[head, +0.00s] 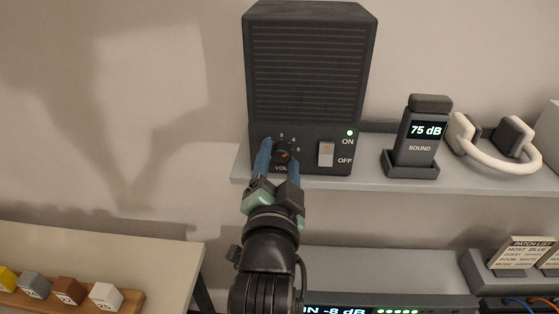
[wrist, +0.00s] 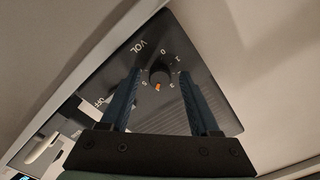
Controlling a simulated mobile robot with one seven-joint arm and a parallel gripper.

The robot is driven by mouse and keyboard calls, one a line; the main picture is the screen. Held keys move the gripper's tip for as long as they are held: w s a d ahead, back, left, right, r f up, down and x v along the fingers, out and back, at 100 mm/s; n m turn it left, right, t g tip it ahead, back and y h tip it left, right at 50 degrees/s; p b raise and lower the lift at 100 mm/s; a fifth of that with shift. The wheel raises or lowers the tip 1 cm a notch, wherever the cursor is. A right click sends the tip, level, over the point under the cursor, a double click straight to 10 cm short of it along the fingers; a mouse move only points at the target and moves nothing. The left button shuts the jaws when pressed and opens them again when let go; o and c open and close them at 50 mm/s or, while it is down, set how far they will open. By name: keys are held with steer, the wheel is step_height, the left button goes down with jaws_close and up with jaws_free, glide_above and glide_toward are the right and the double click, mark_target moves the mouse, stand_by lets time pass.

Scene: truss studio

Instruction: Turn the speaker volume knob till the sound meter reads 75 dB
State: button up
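The black speaker (head: 310,65) stands on the grey shelf, its volume knob (head: 281,153) low on the front panel. The knob is small, round and dark with an orange pointer mark; it also shows in the wrist view (wrist: 160,74). The exact number the mark points at is hard to read. My gripper (head: 279,160) is at the panel with its blue fingers on either side of the knob. In the wrist view, gaps show between knob and fingers (wrist: 160,80), so it looks open. The sound meter (head: 420,135) stands right of the speaker and reads 75 dB.
The speaker's ON/OFF switch (head: 326,153) is close right of my gripper, with a green light above. White headphones (head: 490,150) lie right of the meter on the shelf (head: 365,179). A rack unit (head: 390,308) is below. Small blocks (head: 69,290) sit on a table at lower left.

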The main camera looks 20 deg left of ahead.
steer(key=shift+s, duration=0.15)
steer(key=shift+s+f, duration=0.1)
steer(key=shift+s, duration=0.15)
steer(key=s+d+p, duration=0.2)
steer(key=s, duration=1)
steer(key=shift+d, duration=0.25)
stand_by(0.5)
